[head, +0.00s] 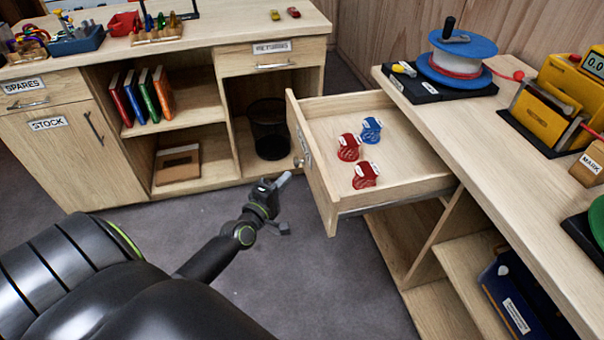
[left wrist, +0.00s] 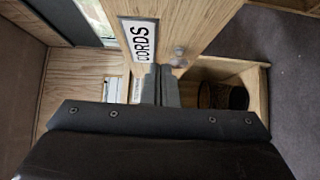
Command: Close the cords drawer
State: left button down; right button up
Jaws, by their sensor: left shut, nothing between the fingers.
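The cords drawer (head: 385,112) stands pulled well out of the right-hand bench in the head view, with two red cord bundles (head: 349,147) (head: 365,175) and one blue bundle (head: 371,130) inside. Its front panel faces left, with a knob (head: 299,162) on it. In the left wrist view the front (left wrist: 182,22) shows a CORDS label (left wrist: 140,42) and the knob (left wrist: 178,52). My left gripper (head: 284,180) is shut and empty, just in front of the drawer front near the knob. I cannot tell whether it touches the panel. My right gripper is not in view.
The right bench (head: 470,125) carries a cord spool (head: 462,52) and a yellow device (head: 553,92). A cabinet with books (head: 148,97) and a black wire bin (head: 268,130) stands at the back. The grey floor (head: 300,285) left of the drawer is clear.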

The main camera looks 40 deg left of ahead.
aim_at(309, 166)
pick_arm(q)
jog(key=w, duration=0.1)
jog(key=w+d, duration=0.1)
jog(key=w, duration=0.1)
jog(key=shift+w+d+p, duration=0.3)
jog(key=shift+w+d, duration=0.4)
jog(key=shift+d, duration=0.05)
jog(key=shift+w, duration=0.1)
